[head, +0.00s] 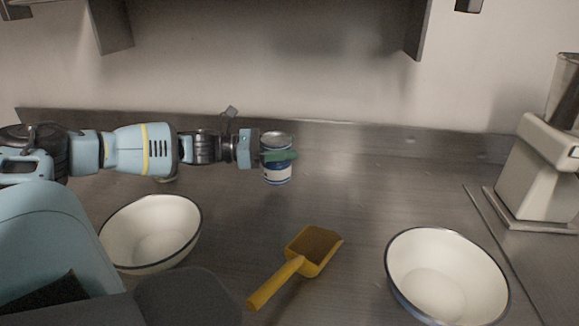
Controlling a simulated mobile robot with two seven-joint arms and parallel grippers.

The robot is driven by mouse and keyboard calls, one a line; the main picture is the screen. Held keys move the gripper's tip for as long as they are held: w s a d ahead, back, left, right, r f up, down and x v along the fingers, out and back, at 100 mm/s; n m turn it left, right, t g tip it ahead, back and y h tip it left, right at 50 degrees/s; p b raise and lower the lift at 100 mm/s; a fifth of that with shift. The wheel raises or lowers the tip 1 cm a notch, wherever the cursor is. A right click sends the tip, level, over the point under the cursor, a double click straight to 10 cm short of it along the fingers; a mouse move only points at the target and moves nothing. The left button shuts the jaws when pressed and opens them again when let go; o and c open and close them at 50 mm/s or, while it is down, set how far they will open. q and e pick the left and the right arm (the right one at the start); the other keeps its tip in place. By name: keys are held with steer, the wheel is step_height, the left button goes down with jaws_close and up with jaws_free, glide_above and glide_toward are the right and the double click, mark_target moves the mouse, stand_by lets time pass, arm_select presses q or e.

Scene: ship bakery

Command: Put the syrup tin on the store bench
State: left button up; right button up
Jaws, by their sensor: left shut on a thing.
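The syrup tin (277,174) is a small blue and white can with a grey metal top. It stands upright near the back of a dark grey metal bench (350,190). My left gripper (279,156) comes in from the left and is shut around the tin's upper part, with its green fingers across it. I cannot tell whether the tin's base touches the bench or is just above it. My right gripper is not in view.
A yellow scoop (310,248) lies in front of the tin. A white bowl (152,232) sits at left and another white bowl (446,278) at right. A cream machine (540,170) stands at far right. The bench right of the tin is clear.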

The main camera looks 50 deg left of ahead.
arm_select(q)
steer(key=shift+w+a+r, duration=0.15)
steer(key=shift+r, duration=0.05)
steer(key=shift+w+a+f+b, duration=0.1)
steer(key=shift+w+b, duration=0.05)
steer(key=shift+b, duration=0.2)
steer(key=f, duration=0.1)
steer(key=f+b, duration=0.2)
steer(key=shift+w+a+f, duration=0.15)
steer(key=shift+a, duration=0.1)
steer(key=o, duration=1)
steer(key=shift+f, duration=0.2)
steer(key=shift+c, duration=0.2)
steer(key=o, duration=0.4)
